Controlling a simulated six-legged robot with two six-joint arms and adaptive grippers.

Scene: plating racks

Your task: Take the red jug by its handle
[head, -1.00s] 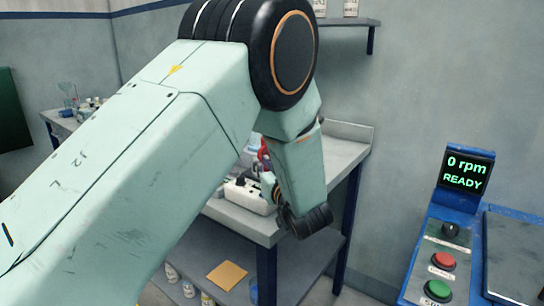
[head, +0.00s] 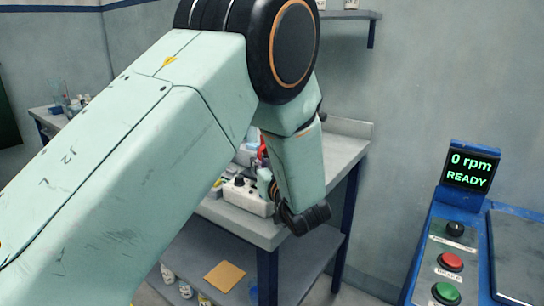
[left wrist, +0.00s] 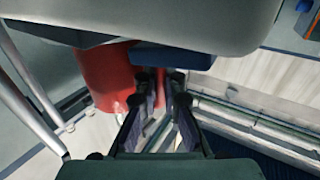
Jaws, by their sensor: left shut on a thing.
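The red jug (left wrist: 103,75) shows in the left wrist view as a red body left of my fingers. In the head view only a small red part of it (head: 262,147) shows behind my left forearm, above the grey bench. My left gripper (left wrist: 160,82) is shut on the jug at its right side. The fingertips sit close together beside the red body. The handle itself is hard to make out between them. In the head view my left arm hides most of the jug and the fingers. My right gripper is out of view.
A white device (head: 246,195) with dark knobs stands on the grey bench (head: 340,150), close to my left wrist. A yellow sheet (head: 225,276) and several bottles are on the shelf below. A blue console (head: 455,215) with red and green buttons stands at right, its screen reading "0 rpm READY".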

